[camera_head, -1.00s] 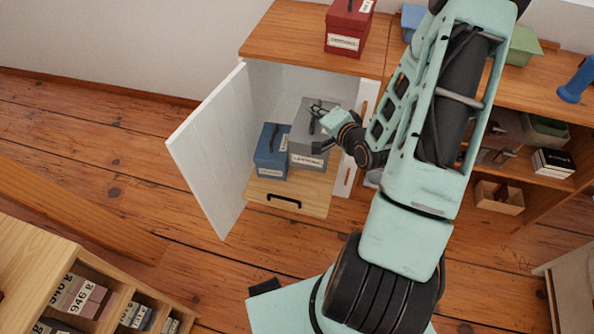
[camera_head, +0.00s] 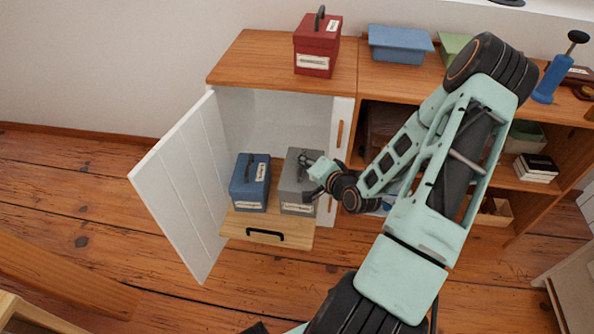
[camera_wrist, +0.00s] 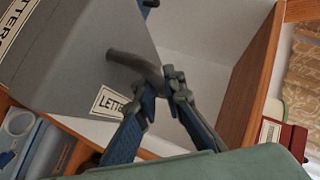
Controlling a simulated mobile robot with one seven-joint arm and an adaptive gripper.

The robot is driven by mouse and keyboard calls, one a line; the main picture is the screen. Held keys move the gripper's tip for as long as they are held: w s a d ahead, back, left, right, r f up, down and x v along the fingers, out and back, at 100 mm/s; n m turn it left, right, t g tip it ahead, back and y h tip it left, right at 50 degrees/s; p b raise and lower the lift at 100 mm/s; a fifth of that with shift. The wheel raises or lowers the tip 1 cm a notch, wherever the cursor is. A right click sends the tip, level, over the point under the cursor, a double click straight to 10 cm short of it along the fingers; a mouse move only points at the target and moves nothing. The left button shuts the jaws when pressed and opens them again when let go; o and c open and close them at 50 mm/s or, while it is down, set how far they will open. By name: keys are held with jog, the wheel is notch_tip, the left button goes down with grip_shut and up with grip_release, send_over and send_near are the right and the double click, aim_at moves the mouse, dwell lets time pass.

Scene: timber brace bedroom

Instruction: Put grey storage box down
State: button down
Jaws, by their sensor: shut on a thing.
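The grey storage box (camera_head: 292,193), with a white label and a dark top handle, is upright at the right side of the open cabinet, over the pulled-out wooden drawer (camera_head: 240,224). I cannot tell if its base touches the drawer. My gripper (camera_head: 306,160) is at its top, shut on the handle. In the wrist view, the grey box (camera_wrist: 85,55) fills the upper left, and my gripper's fingers (camera_wrist: 162,88) close around the handle (camera_wrist: 130,62). A blue box (camera_head: 250,185) stands just left of the grey one.
The white cabinet door (camera_head: 180,190) stands open at the left. The cabinet's right wall (camera_head: 342,125) is close to the grey box. A red box (camera_head: 317,48) and a blue tray (camera_head: 400,44) sit on top. Open shelves (camera_head: 520,175) lie to the right.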

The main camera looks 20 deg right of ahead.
jog(key=w+d+f+b, duration=0.1)
jog(key=w+f, duration=0.1)
jog(key=w+d+f+b, duration=0.1)
jog(key=w+f, duration=0.1)
jog(key=w, duration=0.1)
jog(key=w+d+f+b, duration=0.1)
jog(key=w+f, duration=0.1)
jog(key=shift+w+f, duration=0.55)
jog(key=shift+f, duration=0.1)
jog(key=shift+w+d+f+b, duration=0.15)
jog(key=shift+f+b, duration=0.25)
jog(key=shift+f, duration=0.45)
jog(key=shift+w+f+b, duration=0.1)
jog(key=shift+f+b, duration=0.25)
jog(key=shift+f, duration=0.55)
jog(key=shift+f, duration=0.15)
jog(key=c, duration=2)
grip_release()
jog(key=shift+s, duration=0.1)
jog(key=shift+c, duration=0.2)
